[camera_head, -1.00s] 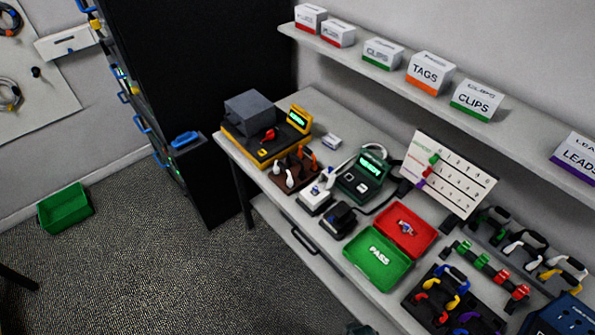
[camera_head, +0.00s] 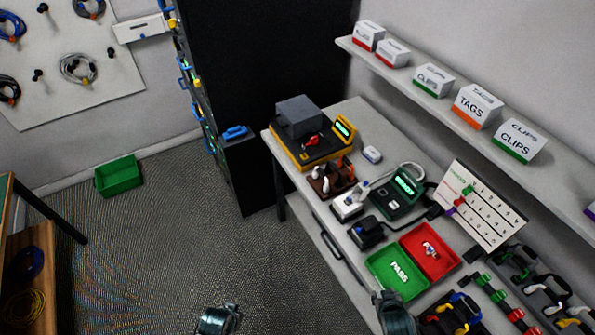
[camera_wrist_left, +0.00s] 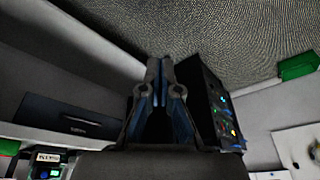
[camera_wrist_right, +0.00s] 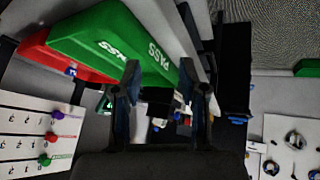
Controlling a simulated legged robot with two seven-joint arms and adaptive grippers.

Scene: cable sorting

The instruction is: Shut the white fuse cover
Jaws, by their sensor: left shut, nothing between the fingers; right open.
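I cannot pick out a white fuse cover for certain. A white box-like unit (camera_head: 347,206) sits on the bench beside the dark green device with a lit display (camera_head: 402,186). A small white piece (camera_head: 371,154) lies farther back on the bench. My left gripper (camera_wrist_left: 160,82) is shut and empty; part of its arm shows at the bottom of the head view (camera_head: 217,320), over the floor left of the bench. My right gripper (camera_wrist_right: 161,82) is open and empty near the bench front, beside the green PASS tray (camera_head: 397,273).
A red tray (camera_head: 430,251) adjoins the green one. A black block (camera_head: 367,232) stands by the white unit. The yellow-and-black station with a grey box (camera_head: 299,117) fills the bench's far end. A tall black cabinet (camera_head: 262,80) stands behind. A shelf (camera_head: 440,98) overhangs the bench.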

